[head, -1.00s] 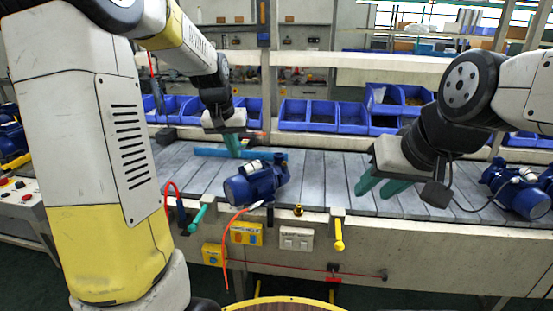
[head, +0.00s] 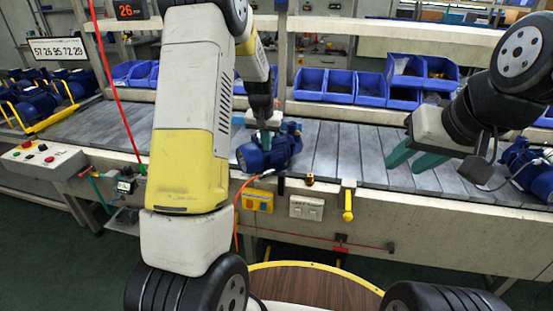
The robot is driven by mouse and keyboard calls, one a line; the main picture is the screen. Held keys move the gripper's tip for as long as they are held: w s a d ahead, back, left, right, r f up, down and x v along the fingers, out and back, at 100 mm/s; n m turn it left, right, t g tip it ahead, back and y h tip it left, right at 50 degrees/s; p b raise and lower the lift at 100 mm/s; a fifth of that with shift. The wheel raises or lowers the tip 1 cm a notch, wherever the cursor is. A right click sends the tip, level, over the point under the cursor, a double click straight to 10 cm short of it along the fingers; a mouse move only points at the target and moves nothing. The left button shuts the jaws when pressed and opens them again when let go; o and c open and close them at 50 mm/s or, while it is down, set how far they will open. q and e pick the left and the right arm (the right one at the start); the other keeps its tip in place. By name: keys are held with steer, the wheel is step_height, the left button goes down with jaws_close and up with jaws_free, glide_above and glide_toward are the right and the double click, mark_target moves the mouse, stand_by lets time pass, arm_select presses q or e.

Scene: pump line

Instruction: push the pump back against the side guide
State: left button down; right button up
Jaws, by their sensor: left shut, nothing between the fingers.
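A blue pump (head: 281,155) lies on the grey slatted conveyor near its front edge, with its round end toward the lower left. My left gripper (head: 265,139) is shut and empty. It points down just behind the pump in the picture; I cannot tell whether it touches it. The side guide is not clearly seen; my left arm covers the belt to the left of the pump. My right gripper (head: 416,160) is open and empty over the belt, well to the right of the pump.
A second blue pump (head: 524,165) lies at the right end of the belt. Blue bins (head: 340,85) line the back. A control box (head: 42,160) and more pumps (head: 35,103) stand at the left. The belt (head: 340,150) between pump and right gripper is clear.

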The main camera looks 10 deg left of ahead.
mark_target(269, 157)
arm_select(q)
steer(key=s+x, duration=0.2)
steer(key=x, duration=0.9)
steer(key=shift+s+f, duration=0.35)
steer(key=shift+s, duration=0.05)
steer(key=shift+w, duration=0.1)
stand_by(1.6)
steer(key=shift+w+r, duration=0.15)
steer(key=shift+w, duration=2.9)
steer(key=shift+w, duration=0.1)
steer(key=shift+w+d, duration=0.15)
steer(key=shift+w, duration=1.3)
steer(key=shift+w+d, duration=0.1)
steer(key=shift+w, duration=1.35)
steer(key=shift+w, duration=2.2)
